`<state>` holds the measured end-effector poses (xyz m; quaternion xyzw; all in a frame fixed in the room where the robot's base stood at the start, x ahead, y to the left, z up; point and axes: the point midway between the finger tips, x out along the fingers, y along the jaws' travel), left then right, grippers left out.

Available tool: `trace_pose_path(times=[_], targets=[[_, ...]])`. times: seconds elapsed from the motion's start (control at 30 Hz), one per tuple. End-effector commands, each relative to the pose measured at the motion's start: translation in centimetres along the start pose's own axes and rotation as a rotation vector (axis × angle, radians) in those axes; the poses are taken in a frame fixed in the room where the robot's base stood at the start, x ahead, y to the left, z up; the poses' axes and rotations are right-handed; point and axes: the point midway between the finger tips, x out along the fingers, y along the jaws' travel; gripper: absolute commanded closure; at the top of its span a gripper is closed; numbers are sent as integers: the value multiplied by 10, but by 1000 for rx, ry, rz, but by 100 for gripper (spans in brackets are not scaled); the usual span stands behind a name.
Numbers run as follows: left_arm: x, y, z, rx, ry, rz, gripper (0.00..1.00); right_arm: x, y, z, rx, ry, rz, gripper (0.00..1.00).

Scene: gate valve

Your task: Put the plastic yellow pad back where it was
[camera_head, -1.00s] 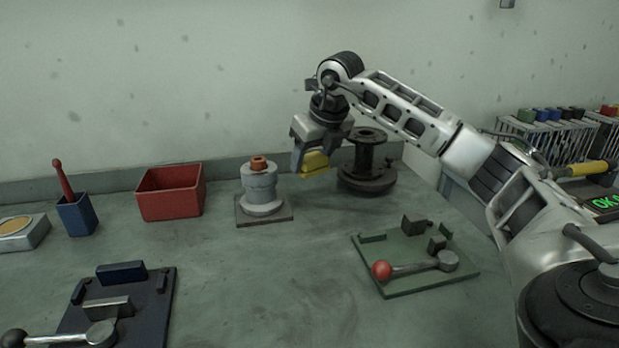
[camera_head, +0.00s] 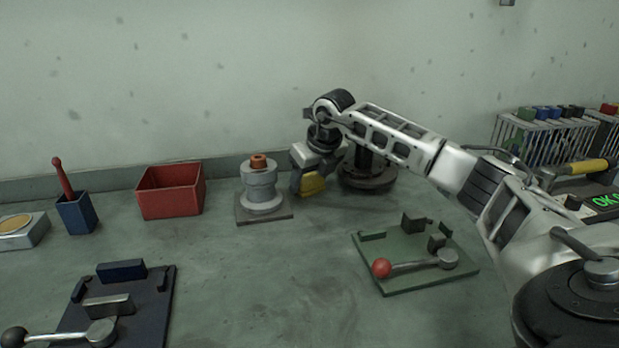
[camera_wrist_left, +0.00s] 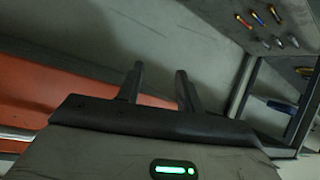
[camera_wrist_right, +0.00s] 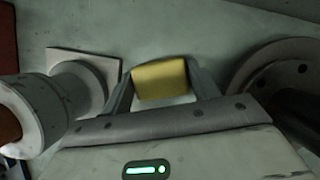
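The yellow pad (camera_head: 311,184) is between the fingers of my right gripper (camera_head: 306,186), low near the table at the back, between the grey valve and the dark spool. In the right wrist view the pad (camera_wrist_right: 160,79) spans the space between the two fingers, and both appear to touch its sides. Whether the pad touches the table cannot be told. My left gripper (camera_wrist_left: 158,88) shows only in the left wrist view, with its fingers apart and nothing between them.
The grey valve body (camera_head: 260,188) on its square plate is just left of my right gripper. The dark flanged spool (camera_head: 368,172) is close on the right, partly behind the gripper. A red bin (camera_head: 170,192) and a green fixture (camera_head: 416,258) stand farther off.

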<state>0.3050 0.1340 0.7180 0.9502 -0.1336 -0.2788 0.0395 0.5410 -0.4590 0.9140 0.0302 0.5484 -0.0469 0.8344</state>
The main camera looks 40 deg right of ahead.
Motion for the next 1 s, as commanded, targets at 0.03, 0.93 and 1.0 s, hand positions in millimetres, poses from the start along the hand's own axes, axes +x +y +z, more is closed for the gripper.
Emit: trace_pose_path(times=[0.03,0.93,1.0], targets=[[0,0,0,0,1,0,64,0,0,0,0,1,0,34],[-2,1,-4,-2,-2,0,64,-107,0,2,-1,-2,0,34],[-2,1,-3,-2,-3,0,64,-114,0,2,-1,0,-1,34]])
